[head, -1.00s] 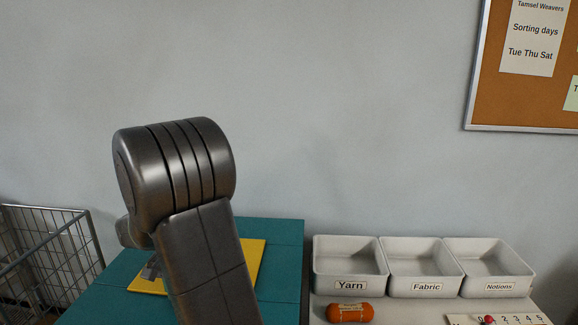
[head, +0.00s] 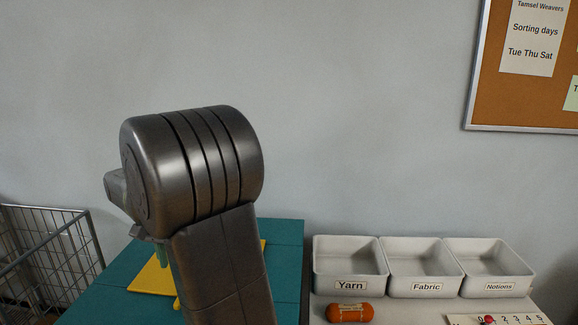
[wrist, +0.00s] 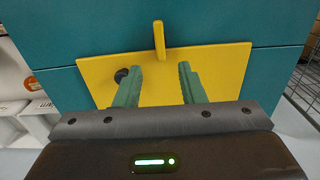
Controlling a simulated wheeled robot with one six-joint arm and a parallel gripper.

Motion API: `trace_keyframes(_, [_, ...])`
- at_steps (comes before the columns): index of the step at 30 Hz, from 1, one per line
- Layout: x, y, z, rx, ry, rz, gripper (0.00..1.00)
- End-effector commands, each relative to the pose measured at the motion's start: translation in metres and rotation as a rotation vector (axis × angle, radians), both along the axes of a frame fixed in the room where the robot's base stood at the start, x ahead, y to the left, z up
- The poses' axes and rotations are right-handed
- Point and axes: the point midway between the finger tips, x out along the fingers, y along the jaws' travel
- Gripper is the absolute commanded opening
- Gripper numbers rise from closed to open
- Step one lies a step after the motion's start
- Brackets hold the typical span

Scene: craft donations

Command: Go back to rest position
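My gripper (wrist: 160,82) shows in the wrist view with its two green fingers apart and nothing between them. It points toward a yellow board (wrist: 222,68) on a teal surface (wrist: 55,88). A yellow peg (wrist: 159,40) stands out from the board, ahead of the fingertips. A dark round knob (wrist: 121,75) shows beside the left finger. In the head view my arm hides most of the gripper and part of the yellow board (head: 150,278).
Three white bins labelled Yarn (head: 350,285), Fabric (head: 427,287) and Notions (head: 500,286) stand at right and look empty. An orange roll (head: 350,313) lies in front of Yarn. A numbered strip (head: 500,319) is near Notions. A wire basket (head: 50,250) stands at left.

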Motion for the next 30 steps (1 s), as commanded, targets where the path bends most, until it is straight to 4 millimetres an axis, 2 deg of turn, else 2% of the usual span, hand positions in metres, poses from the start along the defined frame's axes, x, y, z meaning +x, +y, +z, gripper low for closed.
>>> trace_keyframes(5, [0.000,0.000,0.038,0.004,-0.003,0.000,0.36])
trace_keyframes(6, [0.000,0.000,0.036,0.000,0.001,0.000,0.36])
trace_keyframes(9, [-0.001,-0.001,0.010,-0.004,0.004,0.000,0.36])
trace_keyframes(26, [-0.001,-0.001,-0.102,-0.005,0.004,0.000,0.36])
trace_keyframes(30, [0.000,0.000,-0.102,0.000,0.000,0.106,0.36])
